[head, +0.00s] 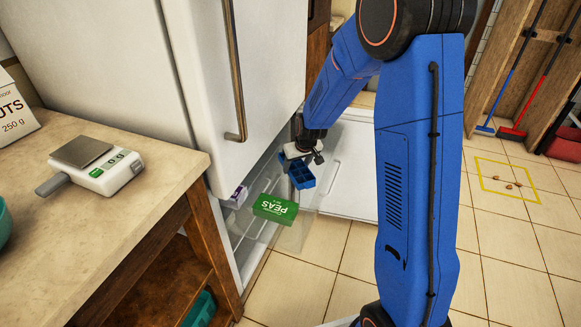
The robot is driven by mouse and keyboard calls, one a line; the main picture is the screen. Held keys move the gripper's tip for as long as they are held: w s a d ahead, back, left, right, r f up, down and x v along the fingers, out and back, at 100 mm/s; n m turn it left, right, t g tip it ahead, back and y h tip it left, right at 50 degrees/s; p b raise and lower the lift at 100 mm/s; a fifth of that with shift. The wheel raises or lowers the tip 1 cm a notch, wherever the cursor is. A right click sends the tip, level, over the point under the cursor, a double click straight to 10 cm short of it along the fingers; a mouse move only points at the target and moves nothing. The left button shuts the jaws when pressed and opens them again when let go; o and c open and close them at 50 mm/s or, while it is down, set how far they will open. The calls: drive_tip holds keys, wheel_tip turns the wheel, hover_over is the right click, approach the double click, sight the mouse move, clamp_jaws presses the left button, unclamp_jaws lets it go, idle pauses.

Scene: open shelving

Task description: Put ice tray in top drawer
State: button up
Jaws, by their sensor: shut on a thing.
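My gripper (304,156) is beside the fridge-freezer, over an open freezer drawer, and is shut on the blue ice tray (302,178). The ice tray has several square compartments and is held tilted above the drawer's back right part. The top drawer (296,231) is see-through and pulled out. In it lie a green box of peas (275,208) and a small white and purple box (238,196). The fingertips are small in the picture and partly hidden by the wrist and the tray.
The white upper fridge door (218,90) with a long handle is shut. The lower white freezer door (350,165) stands open behind the drawer. A wooden counter (110,220) with a kitchen scale (95,165) is at the left.

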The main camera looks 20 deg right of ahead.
drive_tip(key=shift+w+a+f, duration=0.25)
drive_tip(key=shift+w+a, duration=0.1)
drive_tip(key=shift+a, duration=0.15)
drive_tip(key=shift+w+a+f, duration=0.25)
drive_tip(key=shift+w+a, duration=0.1)
drive_tip(key=shift+a, duration=0.1)
drive_tip(key=shift+f, duration=0.1)
drive_tip(key=shift+f, duration=0.1)
drive_tip(key=o, duration=1.4)
